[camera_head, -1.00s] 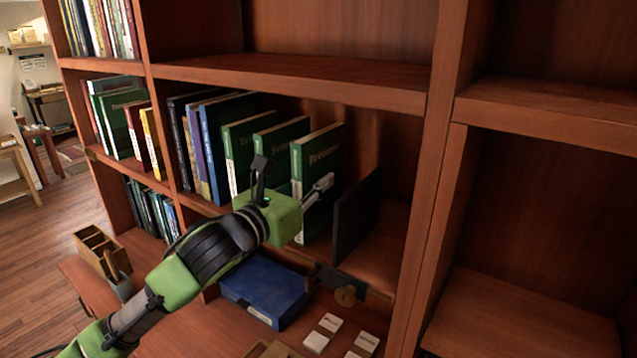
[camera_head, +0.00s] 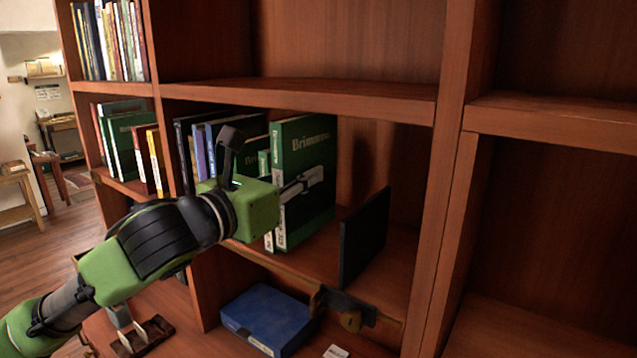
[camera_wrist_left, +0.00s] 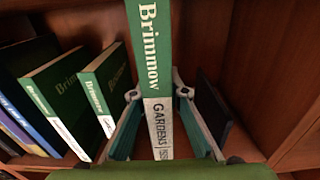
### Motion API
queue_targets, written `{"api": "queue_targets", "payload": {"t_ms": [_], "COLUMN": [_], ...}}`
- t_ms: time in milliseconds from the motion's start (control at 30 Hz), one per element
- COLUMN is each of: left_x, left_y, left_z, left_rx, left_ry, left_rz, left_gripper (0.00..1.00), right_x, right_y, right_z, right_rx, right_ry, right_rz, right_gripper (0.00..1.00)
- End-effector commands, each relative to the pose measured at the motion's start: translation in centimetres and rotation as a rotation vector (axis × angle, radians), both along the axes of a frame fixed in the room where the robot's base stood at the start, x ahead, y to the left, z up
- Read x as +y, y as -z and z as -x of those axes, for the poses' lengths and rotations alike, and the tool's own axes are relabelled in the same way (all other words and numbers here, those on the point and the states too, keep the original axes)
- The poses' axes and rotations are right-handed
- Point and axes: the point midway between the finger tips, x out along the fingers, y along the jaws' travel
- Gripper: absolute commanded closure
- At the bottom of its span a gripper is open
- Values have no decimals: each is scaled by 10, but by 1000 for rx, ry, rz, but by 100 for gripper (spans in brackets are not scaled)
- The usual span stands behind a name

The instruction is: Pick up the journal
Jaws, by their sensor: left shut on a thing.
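The journal (camera_head: 308,150) is a green volume with "Brimmow" on it. Its spine also shows in the left wrist view (camera_wrist_left: 150,45), with a pale label reading "GARDENS". My left gripper (camera_head: 298,184) is shut on it, one finger on each side of the spine in the wrist view. In the head view one finger lies against the cover and the other is hidden. The journal stands upright at the front of the middle shelf. Two more green volumes (camera_wrist_left: 62,95) (camera_wrist_left: 105,85) lean to its left in the wrist view. My right gripper is out of view.
A black bookend (camera_head: 364,238) stands to the right of the journal. Blue and dark books (camera_head: 200,150) stand to the left. The shelf above (camera_head: 300,98) is close overhead. A blue box (camera_head: 266,318) lies below.

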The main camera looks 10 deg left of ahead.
Motion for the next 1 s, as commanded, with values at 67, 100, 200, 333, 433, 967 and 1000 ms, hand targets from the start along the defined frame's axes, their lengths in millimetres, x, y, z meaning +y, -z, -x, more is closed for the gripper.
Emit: {"api": "queue_targets", "payload": {"t_ms": [67, 100, 200, 333, 433, 967, 1000], "left_x": [8, 12, 19, 29, 34, 53, 54], "left_y": [1, 1, 1, 1, 1, 0, 0], "left_z": [17, 25, 44, 66, 82, 130, 131], "left_rx": [-7, -7, -7, -7, -7, -6, -6], "left_ry": [-3, -4, -4, -4, -3, -1, -1], "left_rz": [-5, -5, -5, -5, -6, 0, 0], "left_gripper": [100, 100, 100, 100, 100, 100, 100], "right_x": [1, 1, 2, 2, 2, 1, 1], "right_y": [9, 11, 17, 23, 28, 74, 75], "right_z": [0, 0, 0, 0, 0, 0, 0], "right_rx": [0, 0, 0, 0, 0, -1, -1], "right_ry": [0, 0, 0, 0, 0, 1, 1], "right_rz": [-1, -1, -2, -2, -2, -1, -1], "right_gripper": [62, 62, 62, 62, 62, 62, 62]}}
